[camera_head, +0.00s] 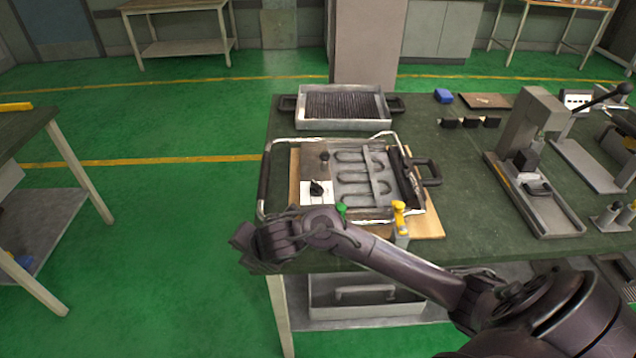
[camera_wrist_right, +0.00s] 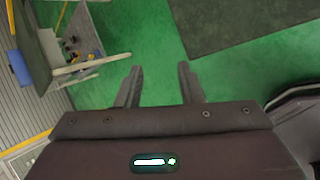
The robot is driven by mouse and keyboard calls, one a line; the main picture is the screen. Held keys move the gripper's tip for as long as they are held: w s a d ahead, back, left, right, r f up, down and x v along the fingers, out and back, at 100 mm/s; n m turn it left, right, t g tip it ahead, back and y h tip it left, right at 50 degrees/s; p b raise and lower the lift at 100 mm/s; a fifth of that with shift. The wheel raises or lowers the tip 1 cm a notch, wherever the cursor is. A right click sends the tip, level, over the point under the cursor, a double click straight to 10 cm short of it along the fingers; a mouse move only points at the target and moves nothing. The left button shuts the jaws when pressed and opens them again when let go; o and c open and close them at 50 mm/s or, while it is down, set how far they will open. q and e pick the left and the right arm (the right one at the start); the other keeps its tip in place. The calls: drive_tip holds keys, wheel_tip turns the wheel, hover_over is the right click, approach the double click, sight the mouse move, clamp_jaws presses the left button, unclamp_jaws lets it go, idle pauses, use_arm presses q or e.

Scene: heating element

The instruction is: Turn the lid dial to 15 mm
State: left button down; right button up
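A black dial knob (camera_head: 317,188) sits on a white plate at the left of a metal-framed appliance (camera_head: 347,218). Its scale marks are too small to read. Looped grey heating elements (camera_head: 352,172) lie to the right of the knob. My right arm reaches in from the right, along the front of the appliance. My right gripper (camera_head: 246,250) is at the table's front left, left of and nearer than the knob, not touching it. In the right wrist view, its two fingers (camera_wrist_right: 160,72) stand apart with only green floor between them. My left gripper is not in view.
A ribbed grill tray (camera_head: 343,121) stands behind the appliance. A yellow-topped piece (camera_head: 399,216) and a green one (camera_head: 341,208) are at its front. A grey press-like stand (camera_head: 531,165) is to the right. Open floor (camera_head: 190,210) lies left of the table.

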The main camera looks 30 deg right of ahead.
sight(318, 185)
drive_tip(key=w+d+n, duration=0.1)
drive_tip(key=w+d+r+n, duration=0.1)
drive_tip(key=w+d+n, duration=0.1)
drive_tip(key=d+n, duration=0.1)
drive_tip(key=shift+r, duration=0.35)
drive_tip(key=d+n, duration=0.1)
drive_tip(key=d, duration=0.1)
drive_tip(key=w+d+r+n, duration=0.1)
drive_tip(key=d, duration=0.2)
drive_tip(key=w+d+r+n+g+h, duration=0.1)
drive_tip(key=d+n, duration=0.1)
drive_tip(key=shift+w+d+r, duration=0.15)
drive_tip(key=shift+w+d, duration=0.1)
drive_tip(key=d+r+n+g+h, duration=0.1)
drive_tip(key=d+r+n+g, duration=0.3)
drive_tip(key=d, duration=0.9)
drive_tip(key=shift+m+t, duration=0.4)
drive_tip(key=shift+t, duration=0.5)
drive_tip(key=p+x, duration=0.1)
drive_tip(key=x, duration=0.5)
drive_tip(key=shift+a+f, duration=0.15)
drive_tip(key=shift+f, duration=0.15)
clamp_jaws()
